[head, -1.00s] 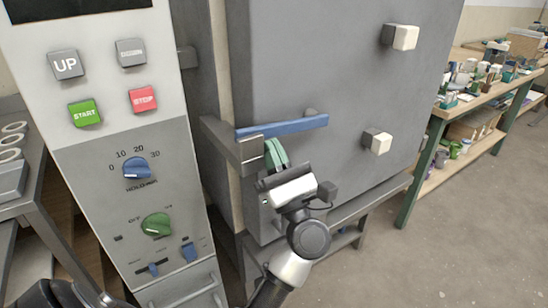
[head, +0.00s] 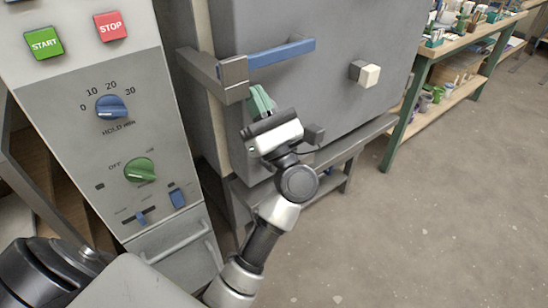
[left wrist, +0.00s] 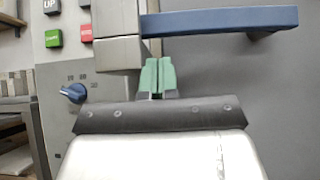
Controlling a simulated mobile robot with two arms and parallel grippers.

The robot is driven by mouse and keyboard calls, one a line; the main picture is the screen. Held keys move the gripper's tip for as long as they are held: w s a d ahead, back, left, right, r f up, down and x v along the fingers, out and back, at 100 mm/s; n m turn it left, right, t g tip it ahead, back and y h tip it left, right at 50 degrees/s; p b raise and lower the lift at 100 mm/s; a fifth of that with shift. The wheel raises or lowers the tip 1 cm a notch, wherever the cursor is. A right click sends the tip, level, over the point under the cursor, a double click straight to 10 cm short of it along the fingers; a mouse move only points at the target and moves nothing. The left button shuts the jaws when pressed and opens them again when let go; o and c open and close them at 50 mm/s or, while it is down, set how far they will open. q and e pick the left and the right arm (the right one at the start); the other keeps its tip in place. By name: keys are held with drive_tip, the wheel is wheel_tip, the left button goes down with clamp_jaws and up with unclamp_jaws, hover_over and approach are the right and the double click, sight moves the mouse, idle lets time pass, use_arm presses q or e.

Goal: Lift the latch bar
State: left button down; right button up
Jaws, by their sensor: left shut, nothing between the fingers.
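The latch bar (head: 281,53) is a blue bar across the grey kiln door, close to level. Its left end meets a grey catch block (head: 233,78) at the door's edge. In the left wrist view the bar (left wrist: 215,21) runs across the top, right of the block (left wrist: 118,40). My left gripper (head: 259,98) is shut and empty, its green fingers together just below the bar's left end and right of the block. In the left wrist view the fingertips (left wrist: 158,70) show a gap below the bar. My right gripper is not in view.
A control panel (head: 75,105) with buttons and knobs stands left of the door. A pale-capped peg (head: 365,73) sticks out of the door to the right. A workbench (head: 452,50) with pots stands at the back right. The floor (head: 430,220) at right is clear.

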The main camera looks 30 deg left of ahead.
sight(271, 56)
use_arm(q)
drive_tip(key=b+v, duration=0.1)
drive_tip(key=v, duration=0.9)
drive_tip(key=shift+s, duration=0.3)
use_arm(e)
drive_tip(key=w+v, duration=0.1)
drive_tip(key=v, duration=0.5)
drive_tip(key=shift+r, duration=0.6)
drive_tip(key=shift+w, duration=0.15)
use_arm(q)
drive_tip(key=w+f+p, duration=0.1)
drive_tip(key=w+p, duration=0.1)
drive_tip(key=p, duration=0.1)
drive_tip(key=shift+w+d+f, duration=0.35)
drive_tip(key=shift+w+d, duration=0.05)
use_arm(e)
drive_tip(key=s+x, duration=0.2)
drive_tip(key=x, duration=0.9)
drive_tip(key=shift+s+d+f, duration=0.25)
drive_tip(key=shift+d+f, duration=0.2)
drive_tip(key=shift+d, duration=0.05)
